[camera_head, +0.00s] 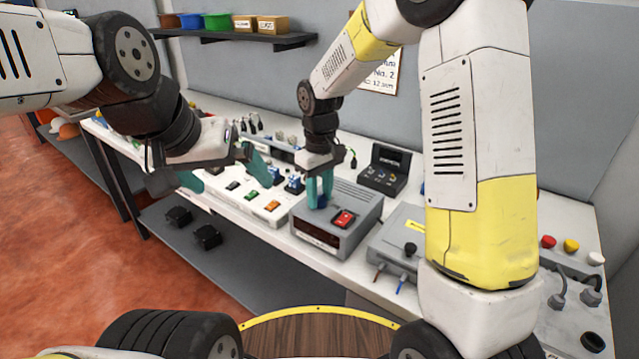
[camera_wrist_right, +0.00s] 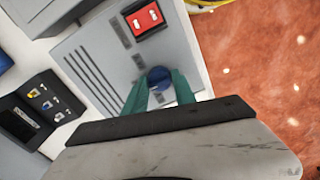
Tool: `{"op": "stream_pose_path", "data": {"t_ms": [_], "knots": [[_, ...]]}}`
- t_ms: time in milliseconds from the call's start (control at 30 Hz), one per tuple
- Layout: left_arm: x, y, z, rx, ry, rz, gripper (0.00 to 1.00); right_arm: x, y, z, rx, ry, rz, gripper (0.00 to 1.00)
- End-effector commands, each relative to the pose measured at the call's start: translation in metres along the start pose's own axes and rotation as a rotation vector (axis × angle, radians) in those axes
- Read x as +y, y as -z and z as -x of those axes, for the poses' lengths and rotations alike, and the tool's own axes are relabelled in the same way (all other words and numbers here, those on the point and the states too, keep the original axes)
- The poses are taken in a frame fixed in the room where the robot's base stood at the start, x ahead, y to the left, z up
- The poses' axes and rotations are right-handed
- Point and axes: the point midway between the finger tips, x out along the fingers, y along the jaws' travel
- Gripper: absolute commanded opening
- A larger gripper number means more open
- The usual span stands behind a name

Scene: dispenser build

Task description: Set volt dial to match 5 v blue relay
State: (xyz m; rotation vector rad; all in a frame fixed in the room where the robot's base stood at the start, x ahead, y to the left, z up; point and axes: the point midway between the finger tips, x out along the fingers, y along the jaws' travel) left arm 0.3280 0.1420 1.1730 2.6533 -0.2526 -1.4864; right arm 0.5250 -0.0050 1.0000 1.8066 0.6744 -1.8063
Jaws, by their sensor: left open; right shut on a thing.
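The volt dial is a round blue knob (camera_wrist_right: 159,79) on top of a grey box (camera_head: 350,205) with a dark display on its front. My right gripper (camera_head: 320,190) reaches down from above and is shut on the blue dial; its teal fingers sit on both sides of the knob. The right wrist view shows the same grip. A red rocker switch (camera_head: 343,219) sits beside the dial. My left gripper (camera_head: 225,170) is open over the left part of the bench, apart from the box. Small blue relay-like parts (camera_head: 294,183) stand behind the box; their labels are too small to read.
A white tray with green and orange pieces (camera_head: 272,206) lies left of the box. A dark panel with small knobs (camera_head: 384,168) stands behind it. A grey unit with a black knob (camera_head: 410,248) is to its right. Colored bins (camera_head: 217,21) sit on a wall shelf.

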Motion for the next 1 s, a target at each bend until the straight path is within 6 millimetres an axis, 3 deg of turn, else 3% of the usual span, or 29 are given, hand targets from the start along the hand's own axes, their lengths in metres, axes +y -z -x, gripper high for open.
{"op": "stream_pose_path", "data": {"t_ms": [267,1000], "knots": [[0.0,0.0,0.0,0.0,0.0,0.0,1.0,0.0009,0.0,0.0003,0.001,0.0,0.157,0.0],[0.0,0.0,0.0,0.0,0.0,0.0,1.0,0.0006,0.0002,0.0006,0.001,-0.001,0.817,0.0]]}}
